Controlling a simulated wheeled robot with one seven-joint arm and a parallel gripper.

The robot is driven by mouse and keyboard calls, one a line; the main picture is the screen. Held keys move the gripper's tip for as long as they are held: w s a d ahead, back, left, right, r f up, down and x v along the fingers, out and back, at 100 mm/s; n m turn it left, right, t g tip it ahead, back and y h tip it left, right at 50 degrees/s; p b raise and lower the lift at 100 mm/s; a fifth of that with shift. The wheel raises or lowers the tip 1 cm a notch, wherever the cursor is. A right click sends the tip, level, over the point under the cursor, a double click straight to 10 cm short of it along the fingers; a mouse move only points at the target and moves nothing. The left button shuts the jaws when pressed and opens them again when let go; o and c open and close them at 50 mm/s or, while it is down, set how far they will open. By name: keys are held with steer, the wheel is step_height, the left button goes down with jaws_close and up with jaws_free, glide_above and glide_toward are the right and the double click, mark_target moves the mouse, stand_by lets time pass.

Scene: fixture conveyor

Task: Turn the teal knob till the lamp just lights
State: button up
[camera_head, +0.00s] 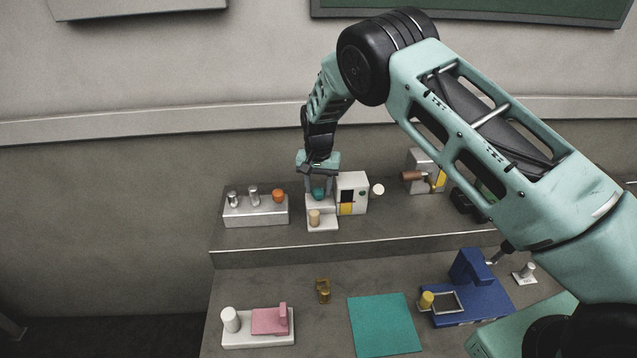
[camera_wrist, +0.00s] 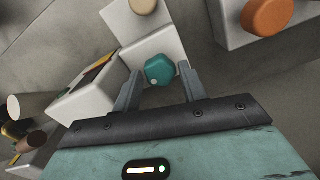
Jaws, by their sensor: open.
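The teal knob (camera_head: 319,194) sits on a white stepped block (camera_head: 323,227) on the raised shelf. In the wrist view, the knob (camera_wrist: 159,70) has a small pale dot on its face. My gripper (camera_head: 319,187) is above the block and open. In the wrist view its fingertips (camera_wrist: 160,76) are on either side of the knob, with a visible gap at each side. A tan round cap (camera_head: 314,217) is on the lower front of the same block, and shows plain tan in the wrist view (camera_wrist: 143,5). I cannot tell which part is the lamp; no clear glow shows.
A white box (camera_head: 350,181) with a dark panel and yellow patch stands close right of the knob. A white block (camera_head: 257,212) with an orange knob (camera_head: 278,196) is to the left. Pink, blue and teal items are on the lower level.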

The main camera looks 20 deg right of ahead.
steer(key=shift+f, duration=0.25)
steer(key=c, duration=0.7)
steer(key=b, duration=0.1)
steer(key=n+b, duration=0.1)
steer(key=shift+f+n+b, duration=0.25)
steer(key=shift+n+b, duration=0.05)
steer(key=shift+r+n+b, duration=0.25)
steer(key=shift+n+b, duration=0.05)
steer(key=shift+n, duration=0.2)
steer(key=o, duration=0.7)
steer(key=shift+r, duration=0.1)
